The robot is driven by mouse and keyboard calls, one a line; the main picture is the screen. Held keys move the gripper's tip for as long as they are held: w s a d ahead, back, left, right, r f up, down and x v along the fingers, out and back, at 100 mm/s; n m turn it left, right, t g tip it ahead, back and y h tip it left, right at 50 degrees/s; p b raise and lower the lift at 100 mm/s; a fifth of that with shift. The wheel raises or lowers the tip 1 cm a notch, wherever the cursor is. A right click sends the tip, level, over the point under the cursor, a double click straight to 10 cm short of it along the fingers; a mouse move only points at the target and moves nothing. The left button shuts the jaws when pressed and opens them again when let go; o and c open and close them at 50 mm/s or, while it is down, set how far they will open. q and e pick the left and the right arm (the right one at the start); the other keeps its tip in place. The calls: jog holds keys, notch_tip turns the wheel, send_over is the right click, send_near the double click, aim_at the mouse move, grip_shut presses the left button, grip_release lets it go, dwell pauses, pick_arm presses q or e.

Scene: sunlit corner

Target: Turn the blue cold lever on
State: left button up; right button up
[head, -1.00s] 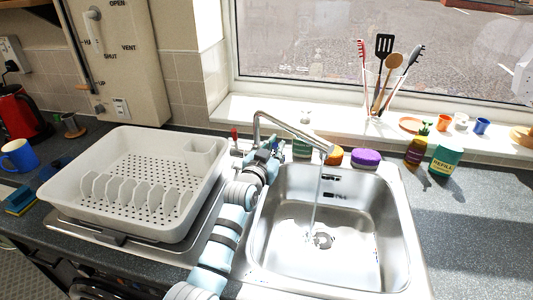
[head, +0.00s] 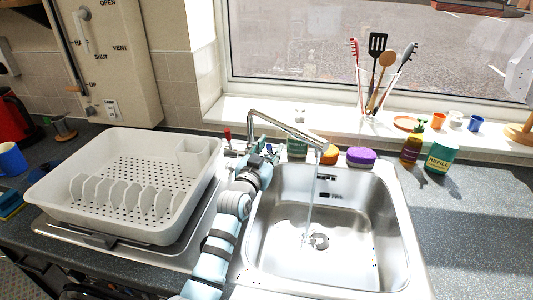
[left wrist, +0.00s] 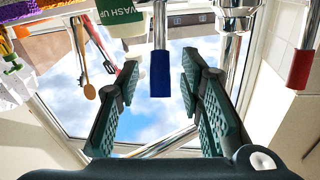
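The blue cold lever (left wrist: 160,73) hangs in the picture between the two fingers of my left gripper (left wrist: 158,78) in the left wrist view. The fingers are open, one on each side of it, with a gap visible on both sides. In the head view my left gripper (head: 258,158) is at the tap base, mostly hiding the blue lever. The chrome tap (head: 285,127) arches over the sink, and water (head: 311,205) runs from it. The red lever (head: 227,133) stands left of the tap; it also shows in the left wrist view (left wrist: 301,68). My right gripper is not in view.
The steel sink (head: 383,235) is right of my left arm, and a white dish rack (head: 60,200) is left of it.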

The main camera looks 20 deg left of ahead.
pick_arm(q)
jog(key=s+a, duration=0.1)
jog(key=s, duration=1)
jog(key=shift+s+f, duration=0.25)
jog(key=shift+s, duration=0.1)
